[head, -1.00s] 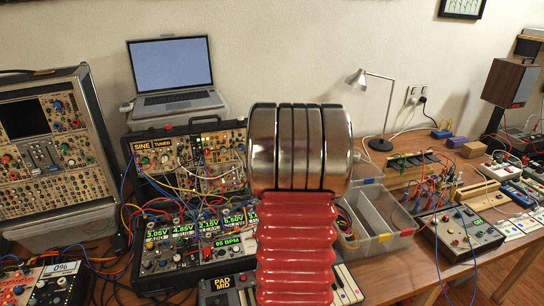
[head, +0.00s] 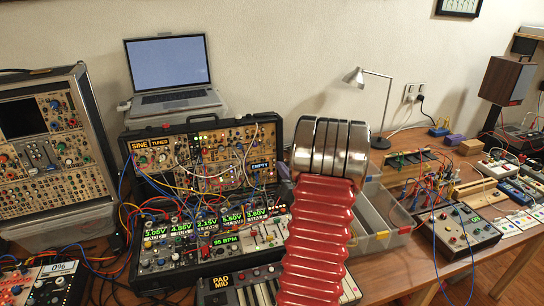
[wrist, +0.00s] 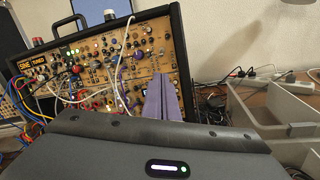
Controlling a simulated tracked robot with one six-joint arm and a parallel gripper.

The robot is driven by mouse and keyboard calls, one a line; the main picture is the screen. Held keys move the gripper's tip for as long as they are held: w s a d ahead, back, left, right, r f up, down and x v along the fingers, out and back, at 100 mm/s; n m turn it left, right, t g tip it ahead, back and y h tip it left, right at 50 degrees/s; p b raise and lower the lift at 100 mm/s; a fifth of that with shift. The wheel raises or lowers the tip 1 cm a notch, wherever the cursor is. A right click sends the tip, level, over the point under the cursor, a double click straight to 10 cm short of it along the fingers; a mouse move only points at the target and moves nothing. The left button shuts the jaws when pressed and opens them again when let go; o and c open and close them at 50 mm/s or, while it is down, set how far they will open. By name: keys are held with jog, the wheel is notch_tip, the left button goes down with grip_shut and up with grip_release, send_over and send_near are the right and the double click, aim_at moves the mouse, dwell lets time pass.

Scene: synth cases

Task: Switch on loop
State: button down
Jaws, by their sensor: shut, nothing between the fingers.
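The black synth case (head: 205,155) stands open left of my arm in the head view, with SINE, TUNED and EMPTY (head: 262,164) labels on its upper panel. Its lower panel (head: 200,240) has green voltage readouts and a 95 BPM display. The upper panel also fills the left of the wrist view (wrist: 105,62). My gripper (wrist: 160,78) shows there as two purple fingers, shut and empty, in front of the panel's lower right part. Contact cannot be told. No switch marked loop is readable.
Patch cables (head: 170,190) cross the panels. A PAD MID keyboard unit (head: 222,290) sits in front. A grey divided bin (head: 385,243) stands right of my arm, with a lamp (head: 385,105) behind. Another synth case (head: 45,150) is at left. Wood (head: 405,278) is bare at front right.

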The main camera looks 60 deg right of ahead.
aim_at(270, 144)
jog(key=shift+x, duration=5.05)
jog(key=shift+s+r, duration=0.1)
jog(key=shift+s, duration=0.1)
jog(key=shift+w+a+g, duration=0.1)
jog(key=shift+w+g, duration=0.05)
jog(key=shift+g, duration=0.25)
